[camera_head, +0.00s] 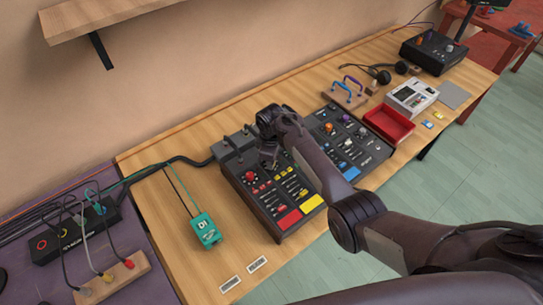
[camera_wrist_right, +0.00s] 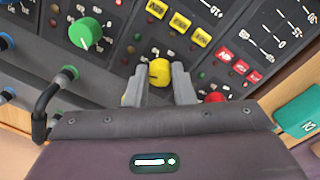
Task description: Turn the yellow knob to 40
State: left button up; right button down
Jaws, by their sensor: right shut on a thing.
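The yellow knob (camera_wrist_right: 159,72) sits on the dark mixer panel (camera_head: 254,192), between the fingers of my right gripper (camera_wrist_right: 160,80) in the right wrist view. The fingers are shut on it, one on each side. Its pointer and the scale around it are too small to read. In the head view my right gripper (camera_head: 268,153) is over the back part of the mixer, and the yellow knob is hidden behind it. My left gripper is not in view.
A green knob (camera_wrist_right: 85,32) and a red knob (camera_wrist_right: 214,98) flank the yellow one. A green cable plug (camera_wrist_right: 69,73) is close by. A teal box (camera_head: 205,230) lies left of the mixer; a second panel (camera_head: 345,140) and red tray (camera_head: 388,124) are right.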

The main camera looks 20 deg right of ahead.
jog(key=n, duration=0.2)
jog(key=shift+d+n+p, duration=0.1)
jog(key=shift+n+p, duration=0.2)
jog(key=shift+p, duration=0.05)
jog(key=shift+n, duration=1.3)
jog(key=c, duration=1.2)
grip_release()
jog(key=shift+c, duration=0.2)
jog(key=shift+r, duration=0.1)
notch_tip(320, 180, up, 8)
jog(key=shift+s+f+p, duration=0.1)
jog(key=shift+f+p, duration=0.1)
jog(key=shift+p, duration=0.3)
